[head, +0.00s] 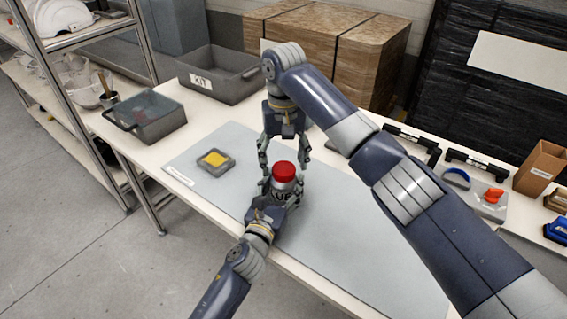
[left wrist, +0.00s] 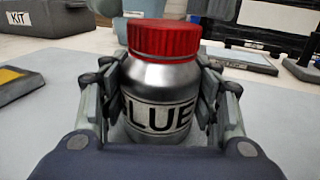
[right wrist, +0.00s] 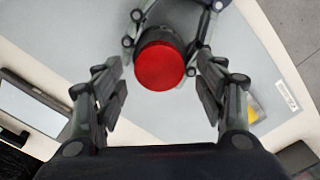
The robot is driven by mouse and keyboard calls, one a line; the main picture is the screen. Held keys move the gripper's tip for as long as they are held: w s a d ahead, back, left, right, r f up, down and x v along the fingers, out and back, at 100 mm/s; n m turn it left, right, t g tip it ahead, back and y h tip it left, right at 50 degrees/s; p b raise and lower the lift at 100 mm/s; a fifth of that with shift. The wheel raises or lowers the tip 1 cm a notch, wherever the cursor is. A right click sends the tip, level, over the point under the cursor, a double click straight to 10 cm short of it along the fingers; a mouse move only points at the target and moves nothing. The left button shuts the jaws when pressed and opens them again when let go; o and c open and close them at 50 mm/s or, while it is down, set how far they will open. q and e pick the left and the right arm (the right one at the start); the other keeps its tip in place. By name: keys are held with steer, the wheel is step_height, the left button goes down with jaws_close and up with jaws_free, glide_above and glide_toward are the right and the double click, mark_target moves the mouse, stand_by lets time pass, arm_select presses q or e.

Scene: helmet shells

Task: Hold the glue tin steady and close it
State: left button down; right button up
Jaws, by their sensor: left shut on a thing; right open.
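The glue tin (head: 286,187) is a silver bottle with a red lid (head: 284,171), standing upright on the grey mat (head: 232,145). The lid sits on top of the tin; I cannot tell how tight it is. My left gripper (head: 281,197) is shut around the tin's body, with a finger on each side of the label in the left wrist view (left wrist: 163,105). My right gripper (head: 286,157) is open and points down above the lid. In the right wrist view the red lid (right wrist: 160,66) lies between and beyond the open fingers (right wrist: 162,92), apart from them.
A yellow sponge in a grey dish (head: 214,161) lies left on the mat. A grey KIT bin (head: 218,82) and a smaller grey container (head: 146,118) stand behind and left. Trays with tools (head: 474,185) are at the right. The mat's front right is clear.

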step_height(320, 180, up, 3)
steer(key=shift+f, duration=0.1)
steer(key=shift+c, duration=0.2)
steer(key=n, duration=0.2)
steer(key=r+n, duration=0.1)
steer(key=n, duration=0.3)
steer(key=shift+r, duration=0.35)
steer(key=n, duration=0.2)
steer(key=r+n, duration=0.1)
steer(key=shift+n, duration=0.4)
steer(key=n, duration=0.3)
steer(key=shift+r+n, duration=0.3)
steer(key=shift+r, duration=0.05)
steer(key=shift+f, duration=4)
